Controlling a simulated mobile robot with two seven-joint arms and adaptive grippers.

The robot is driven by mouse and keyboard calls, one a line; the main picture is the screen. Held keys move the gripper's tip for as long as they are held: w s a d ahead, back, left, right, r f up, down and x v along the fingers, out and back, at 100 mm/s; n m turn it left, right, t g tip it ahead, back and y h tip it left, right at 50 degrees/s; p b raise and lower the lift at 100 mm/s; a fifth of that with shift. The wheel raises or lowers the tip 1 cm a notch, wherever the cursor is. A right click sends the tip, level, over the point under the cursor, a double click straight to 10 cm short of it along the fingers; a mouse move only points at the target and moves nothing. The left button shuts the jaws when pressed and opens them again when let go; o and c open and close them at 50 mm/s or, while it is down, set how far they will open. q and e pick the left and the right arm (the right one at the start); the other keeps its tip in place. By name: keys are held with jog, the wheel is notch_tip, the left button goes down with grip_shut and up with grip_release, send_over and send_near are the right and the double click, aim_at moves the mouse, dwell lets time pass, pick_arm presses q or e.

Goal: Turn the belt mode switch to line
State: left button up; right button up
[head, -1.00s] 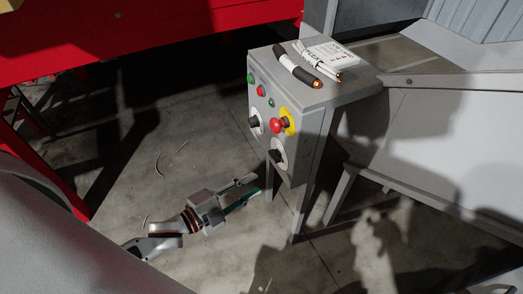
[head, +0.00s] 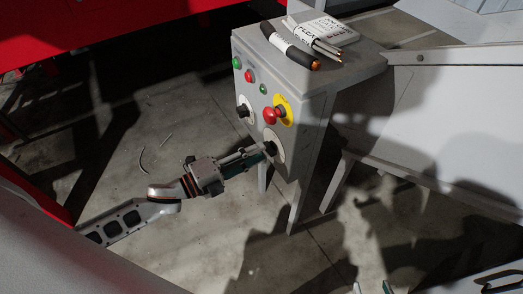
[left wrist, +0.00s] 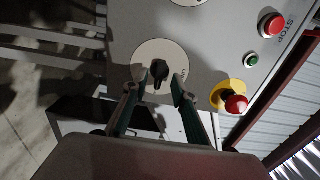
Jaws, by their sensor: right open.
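The control box (head: 312,108) carries two black rotary knobs on round white plates. The lower knob (head: 270,148) is right at my left gripper (head: 257,154); its labels are too small to read. In the left wrist view this knob (left wrist: 158,72) lies between the tips of my open left gripper (left wrist: 156,88), with a gap visible beside it. I cannot tell whether either finger touches it. The upper knob (head: 243,111) is clear of the gripper. Only the fingertips of my right gripper (head: 372,287) show, apart, at the bottom edge of the head view.
A red emergency button (head: 271,116) on a yellow plate (head: 284,108) sits just above the lower knob. Red and green buttons are higher up.

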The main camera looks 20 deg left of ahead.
aim_at(269, 149)
pick_arm(q)
jog(key=shift+x, duration=1.1)
grip_shut()
